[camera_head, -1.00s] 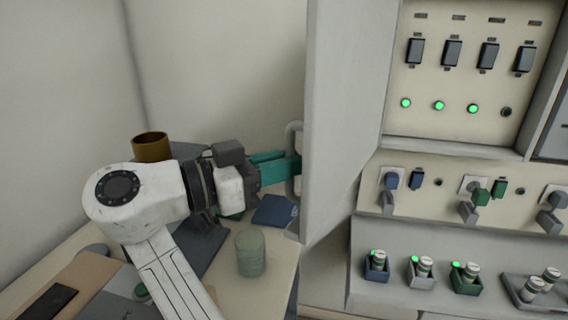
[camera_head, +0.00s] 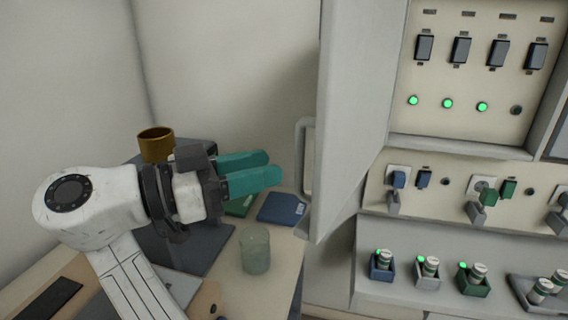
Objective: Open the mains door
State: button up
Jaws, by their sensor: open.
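The mains door (camera_head: 352,120) is a pale grey panel that stands swung open, seen nearly edge-on. Its D-shaped handle (camera_head: 304,158) is on the door's left side. Behind it the mains cabinet (camera_head: 470,125) is exposed, with several dark switches, green lamps and one unlit lamp. My gripper (camera_head: 272,168), with teal fingers, is to the left of the handle, apart from it and empty. A gap of wall shows between fingertips and handle.
Below my gripper a table (camera_head: 228,290) holds a green translucent beaker (camera_head: 255,250), a blue book (camera_head: 281,208), a green item (camera_head: 240,204) and a brown cup (camera_head: 156,144). Right of the door, a lower panel has sockets and plugs (camera_head: 488,192); small holders with vials (camera_head: 381,264) stand on a ledge.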

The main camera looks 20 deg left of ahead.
jog(key=shift+v, duration=2.4)
